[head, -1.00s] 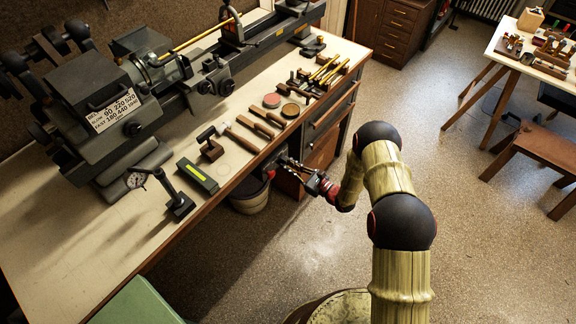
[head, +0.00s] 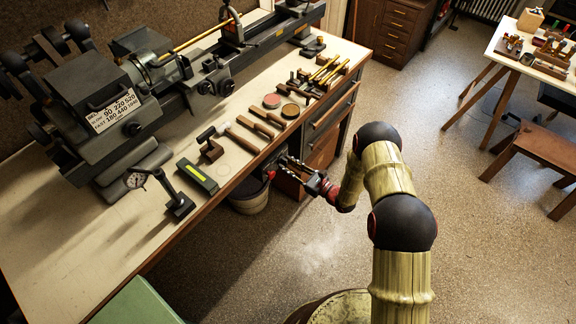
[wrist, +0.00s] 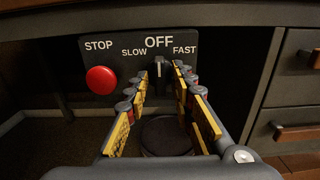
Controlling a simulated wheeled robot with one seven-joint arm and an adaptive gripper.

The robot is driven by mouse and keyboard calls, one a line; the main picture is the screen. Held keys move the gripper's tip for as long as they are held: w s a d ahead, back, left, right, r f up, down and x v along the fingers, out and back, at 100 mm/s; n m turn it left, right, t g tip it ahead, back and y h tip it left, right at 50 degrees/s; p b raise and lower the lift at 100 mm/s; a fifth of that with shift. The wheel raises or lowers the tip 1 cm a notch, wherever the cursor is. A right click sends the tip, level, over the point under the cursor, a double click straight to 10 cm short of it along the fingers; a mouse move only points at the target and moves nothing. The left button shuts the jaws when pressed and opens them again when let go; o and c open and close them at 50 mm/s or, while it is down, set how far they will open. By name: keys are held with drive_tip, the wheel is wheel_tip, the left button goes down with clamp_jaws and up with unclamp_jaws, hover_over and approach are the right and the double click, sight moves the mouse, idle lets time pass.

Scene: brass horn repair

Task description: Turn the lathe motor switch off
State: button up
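The motor switch is a dark panel (wrist: 115,62) under the bench's front edge, marked STOP, SLOW, OFF and FAST. A red stop button (wrist: 100,80) is on the panel's left. My gripper (wrist: 168,72) is open, its yellow-padded fingers reaching toward the panel on either side of the knob. In the head view my gripper (head: 284,163) is at the bench front. The lathe (head: 150,75) stands above.
A bin (head: 250,196) stands under the bench, below my gripper; a dark round shape (wrist: 166,136) shows between the fingers in the wrist view. Drawers (wrist: 300,95) are close on the right. Hand tools (head: 245,135) lie on the bench top (head: 95,250).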

drive_tip(key=shift+o, duration=0.2)
drive_tip(key=v, duration=1.2)
idle(0.4)
